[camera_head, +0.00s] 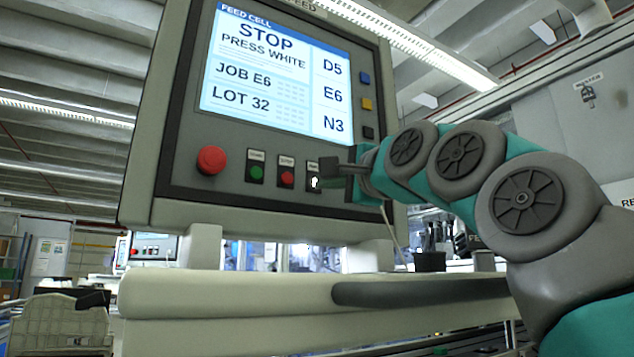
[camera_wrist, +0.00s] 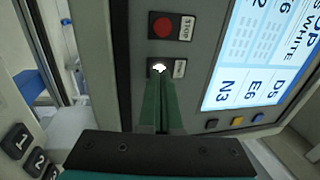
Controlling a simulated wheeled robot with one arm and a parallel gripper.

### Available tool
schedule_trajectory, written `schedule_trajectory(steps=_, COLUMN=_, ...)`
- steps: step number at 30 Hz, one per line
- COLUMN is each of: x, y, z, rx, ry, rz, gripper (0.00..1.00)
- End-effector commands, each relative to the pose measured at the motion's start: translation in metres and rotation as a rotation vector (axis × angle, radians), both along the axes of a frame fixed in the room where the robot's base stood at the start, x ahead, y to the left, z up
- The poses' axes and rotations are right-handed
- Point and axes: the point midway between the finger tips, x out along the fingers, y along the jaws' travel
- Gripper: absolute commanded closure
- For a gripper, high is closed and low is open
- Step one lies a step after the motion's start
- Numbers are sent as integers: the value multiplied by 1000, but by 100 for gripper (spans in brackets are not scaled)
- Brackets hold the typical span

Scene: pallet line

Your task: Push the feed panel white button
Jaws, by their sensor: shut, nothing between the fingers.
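The feed panel (camera_head: 180,165) is a grey console with a lit screen (camera_head: 262,75) reading "STOP PRESS WHITE". Its white button (camera_head: 315,182) is at the right end of the lower button row, partly hidden by my gripper (camera_head: 328,172). In the wrist view the white button (camera_wrist: 159,68) shows just beyond the tips of my shut fingers (camera_wrist: 158,84), beside a label plate. The fingers are shut with nothing between them and point at the button. I cannot tell whether they touch it.
To the left of the white button are a red button (camera_head: 287,178), a green button (camera_head: 255,171) and a large red knob (camera_head: 212,160). Blue (camera_head: 365,78), yellow (camera_head: 367,104) and black (camera_head: 368,132) keys line the screen's right side. A pale ledge (camera_head: 230,292) runs below the panel.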

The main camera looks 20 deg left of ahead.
Motion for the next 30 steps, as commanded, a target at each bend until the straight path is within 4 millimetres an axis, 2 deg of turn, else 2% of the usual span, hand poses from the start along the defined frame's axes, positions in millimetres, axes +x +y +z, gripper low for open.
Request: schedule_trajectory(steps=30, x=6, y=7, z=-1, rx=0, ry=0, rz=0, gripper=100)
